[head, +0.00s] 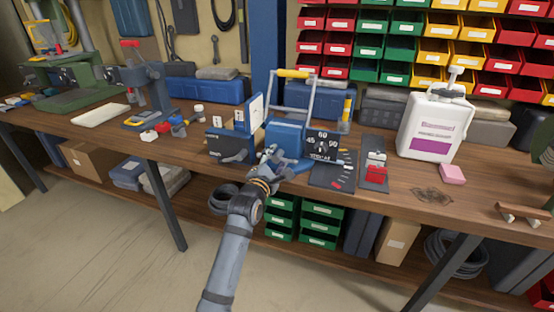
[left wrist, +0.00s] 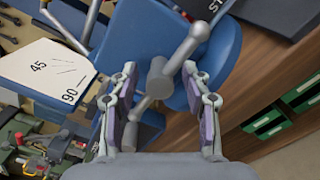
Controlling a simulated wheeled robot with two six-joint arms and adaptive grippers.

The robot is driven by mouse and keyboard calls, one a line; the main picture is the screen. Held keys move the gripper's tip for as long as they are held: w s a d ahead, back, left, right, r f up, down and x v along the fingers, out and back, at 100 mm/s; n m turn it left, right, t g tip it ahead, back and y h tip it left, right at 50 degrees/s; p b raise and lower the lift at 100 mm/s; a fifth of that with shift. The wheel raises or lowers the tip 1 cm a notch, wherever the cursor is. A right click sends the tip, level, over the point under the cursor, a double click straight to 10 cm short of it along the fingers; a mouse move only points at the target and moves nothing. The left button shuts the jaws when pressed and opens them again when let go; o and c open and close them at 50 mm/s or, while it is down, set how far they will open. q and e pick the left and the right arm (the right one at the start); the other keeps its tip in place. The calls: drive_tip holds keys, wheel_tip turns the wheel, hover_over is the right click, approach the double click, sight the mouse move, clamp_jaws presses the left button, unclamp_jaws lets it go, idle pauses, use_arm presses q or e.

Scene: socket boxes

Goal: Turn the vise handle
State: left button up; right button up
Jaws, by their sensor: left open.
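A blue vise (head: 287,133) stands at the front edge of the wooden workbench. In the left wrist view the blue vise body (left wrist: 143,40) fills the middle. Its grey handle bar (left wrist: 188,48) runs diagonally through a round grey screw head (left wrist: 159,78). My left gripper (head: 270,160) is in front of the vise. In the left wrist view my left gripper (left wrist: 160,72) is open, with one finger on each side of the screw head and part of the bar. I cannot tell whether the fingers touch the bar. My right gripper is not in view.
A white angle card (left wrist: 47,75) and an angle dial (head: 324,146) flank the vise. Green bins (head: 321,225) sit on the lower shelf. The floor in front is clear.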

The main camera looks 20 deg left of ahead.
use_arm(q)
drive_tip(key=shift+w, duration=0.15)
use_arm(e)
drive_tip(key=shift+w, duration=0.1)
use_arm(q)
clamp_jaws()
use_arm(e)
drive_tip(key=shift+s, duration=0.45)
use_arm(q)
drive_tip(key=shift+m+p, duration=0.3)
drive_tip(key=shift+p, duration=0.1)
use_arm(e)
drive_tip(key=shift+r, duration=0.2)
